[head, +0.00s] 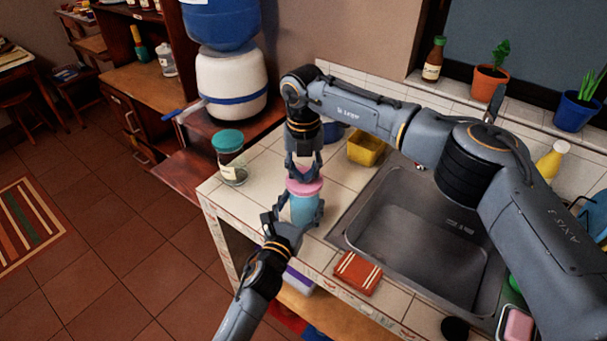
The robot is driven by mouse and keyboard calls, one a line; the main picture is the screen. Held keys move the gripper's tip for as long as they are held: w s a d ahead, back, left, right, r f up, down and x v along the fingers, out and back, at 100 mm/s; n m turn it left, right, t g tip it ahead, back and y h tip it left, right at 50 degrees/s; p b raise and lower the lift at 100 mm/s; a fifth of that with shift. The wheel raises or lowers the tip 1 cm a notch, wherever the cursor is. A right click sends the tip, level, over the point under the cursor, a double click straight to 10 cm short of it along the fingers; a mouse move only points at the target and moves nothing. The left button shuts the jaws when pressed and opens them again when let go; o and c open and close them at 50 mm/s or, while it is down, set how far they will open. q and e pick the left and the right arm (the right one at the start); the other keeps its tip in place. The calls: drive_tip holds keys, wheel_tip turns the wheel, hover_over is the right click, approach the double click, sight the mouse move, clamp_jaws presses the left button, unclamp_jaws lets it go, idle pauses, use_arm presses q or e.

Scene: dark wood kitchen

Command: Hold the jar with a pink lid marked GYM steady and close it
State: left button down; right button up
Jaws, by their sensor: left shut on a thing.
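The jar (303,210) is light blue with a pink lid (304,186) on top, and it stands upright on the tiled counter left of the sink. The GYM marking cannot be read from here. My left gripper (297,217) comes from below and is shut on the jar's body, with fingers at its sides. My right gripper (304,168) points down from above, its fingertips at the pink lid. Its fingers look apart, with pink between them, but whether they grip the lid is too small to tell. How the lid sits on the rim is also unclear.
A glass jar with a teal lid (230,157) stands left of the jar. A yellow container (366,148) is behind, and the steel sink (420,240) is to the right. A red striped cloth (357,272) lies at the counter's front edge.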

wheel_tip(320, 180, up, 4)
drive_tip(key=shift+w+r, duration=0.1)
drive_tip(key=o, duration=0.6)
drive_tip(key=shift+c, duration=0.2)
drive_tip(key=o, duration=0.7)
drive_tip(key=shift+r+n, duration=0.25)
drive_tip(key=shift+n, duration=0.95)
drive_tip(key=shift+o, duration=1.3)
drive_tip(key=shift+w+r+n, duration=0.1)
drive_tip(key=shift+r+n, duration=0.15)
drive_tip(key=shift+n, duration=0.55)
drive_tip(key=n, duration=0.2)
drive_tip(key=r+n, duration=0.1)
drive_tip(key=n, duration=0.3)
drive_tip(key=r+n, duration=0.1)
drive_tip(key=n, duration=0.3)
drive_tip(key=shift+w+d+r+n, duration=0.1)
drive_tip(key=shift+r+n, duration=0.15)
drive_tip(key=shift+n, duration=0.15)
drive_tip(key=shift+f, duration=0.1)
drive_tip(key=shift+f, duration=3.95)
drive_tip(key=shift+c, duration=0.2)
